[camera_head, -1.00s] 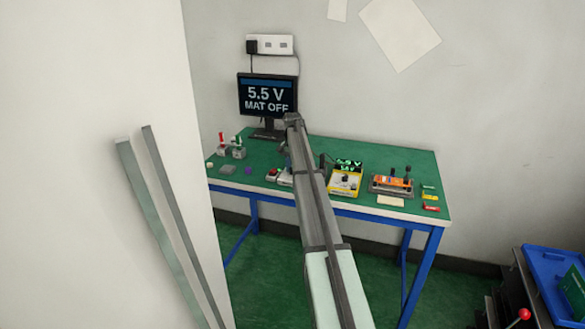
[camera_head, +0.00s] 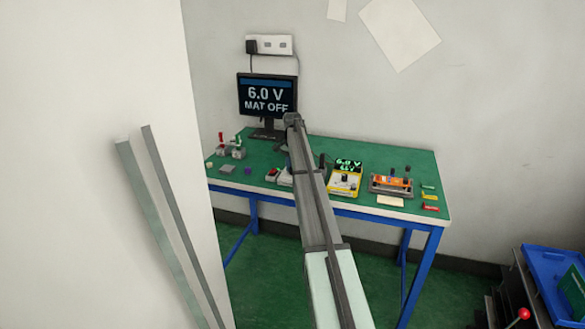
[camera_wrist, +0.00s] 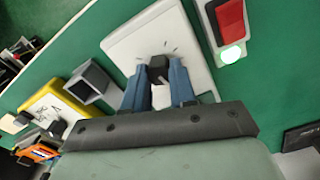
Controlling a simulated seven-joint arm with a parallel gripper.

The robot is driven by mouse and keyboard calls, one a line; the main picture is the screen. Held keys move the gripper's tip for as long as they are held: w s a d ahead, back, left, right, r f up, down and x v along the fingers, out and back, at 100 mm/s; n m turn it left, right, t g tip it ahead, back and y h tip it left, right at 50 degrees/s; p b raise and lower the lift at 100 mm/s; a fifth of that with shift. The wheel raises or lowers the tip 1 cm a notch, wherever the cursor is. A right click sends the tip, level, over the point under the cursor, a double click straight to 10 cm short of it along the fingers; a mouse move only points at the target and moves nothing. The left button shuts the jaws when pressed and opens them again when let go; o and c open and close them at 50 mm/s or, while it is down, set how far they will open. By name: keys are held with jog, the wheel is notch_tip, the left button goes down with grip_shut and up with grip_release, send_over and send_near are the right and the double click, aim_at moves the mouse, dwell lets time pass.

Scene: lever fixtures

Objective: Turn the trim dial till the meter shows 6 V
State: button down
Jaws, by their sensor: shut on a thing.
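The trim dial (camera_wrist: 158,68) is a dark knob on a white plate (camera_wrist: 126,46) in the wrist view. My gripper (camera_wrist: 160,77) has its two blue fingers closed on either side of the knob. The knob's marks are only partly visible, and in the head view my arm hides the dial and the fingers. The monitor (camera_head: 267,95) at the back of the bench reads 6.0 V and MAT OFF.
A red rocker with a lit lamp (camera_wrist: 230,53) sits beside the plate. A grey box (camera_wrist: 91,82) stands between the plate and the yellow meter. An orange device (camera_head: 394,183) and small coloured blocks are at the right of the green bench (camera_head: 412,160). Levers (camera_head: 238,150) stand at the left.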

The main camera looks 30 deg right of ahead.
jog(key=c, duration=0.9)
grip_release()
notch_tip(320, 180, up, 14)
jog(key=shift+f, duration=0.1)
jog(key=shift+a+f, duration=0.1)
